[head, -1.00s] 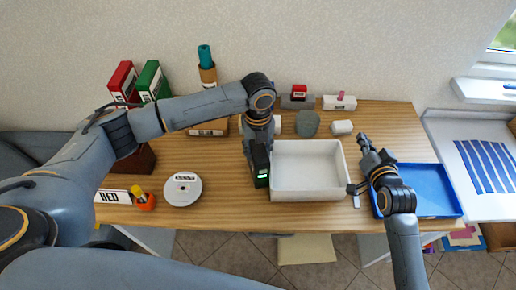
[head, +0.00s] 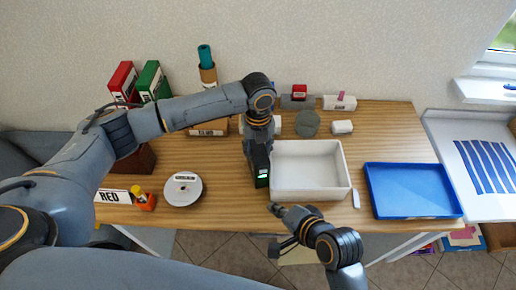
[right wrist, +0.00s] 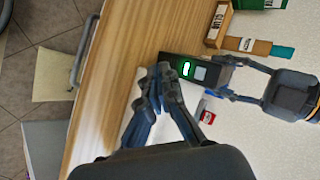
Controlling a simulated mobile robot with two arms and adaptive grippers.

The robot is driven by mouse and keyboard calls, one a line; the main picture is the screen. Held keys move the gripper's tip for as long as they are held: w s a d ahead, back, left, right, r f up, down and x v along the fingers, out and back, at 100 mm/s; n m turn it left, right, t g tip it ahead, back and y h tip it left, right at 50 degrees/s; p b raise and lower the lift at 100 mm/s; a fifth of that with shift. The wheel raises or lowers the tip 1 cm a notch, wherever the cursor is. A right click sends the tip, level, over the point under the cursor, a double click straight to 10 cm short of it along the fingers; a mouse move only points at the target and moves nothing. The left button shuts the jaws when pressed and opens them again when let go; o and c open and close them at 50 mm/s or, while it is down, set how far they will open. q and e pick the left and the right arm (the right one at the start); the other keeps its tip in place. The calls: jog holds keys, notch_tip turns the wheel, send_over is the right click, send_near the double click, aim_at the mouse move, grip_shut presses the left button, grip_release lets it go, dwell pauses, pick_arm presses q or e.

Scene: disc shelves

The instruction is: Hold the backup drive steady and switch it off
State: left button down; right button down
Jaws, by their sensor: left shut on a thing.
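The backup drive (head: 262,178) is a dark upright box with a lit green display, standing on the table beside the white tray's left wall. My left gripper (head: 258,146) is shut on its upper part. In the right wrist view the drive (right wrist: 178,66) shows a lit green mark and a pale square panel, with my left gripper (right wrist: 224,72) on its far end. My right gripper (head: 276,209) is near the table's front edge, in front of the drive and tray. In the right wrist view its fingertips (right wrist: 159,72) are together, empty, and overlap the drive's near end; contact cannot be told.
The white tray (head: 345,188) is right of the drive, and a blue tray (head: 410,168) lies farther right. A disc spindle (head: 183,189) and a RED label (head: 113,196) are at left. Binders (head: 152,82) stand at the back. A small pale item (head: 356,198) lies between the trays.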

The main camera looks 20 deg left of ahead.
send_near(259, 176)
jog(key=shift+s+f+x, duration=0.1)
jog(key=shift+s+x, duration=0.05)
jog(key=shift+x, duration=0.95)
jog(key=shift+s+f+x, duration=0.1)
jog(key=shift+s+x, duration=0.05)
jog(key=shift+x, duration=0.95)
jog(key=shift+w+a, duration=0.2)
jog(key=shift+w, duration=0.15)
jog(key=shift+w+a, duration=0.1)
jog(key=shift+w, duration=0.1)
jog(key=shift+s, duration=0.1)
jog(key=shift+s+d, duration=0.35)
jog(key=shift+s, duration=0.1)
jog(key=shift+s, duration=0.1)
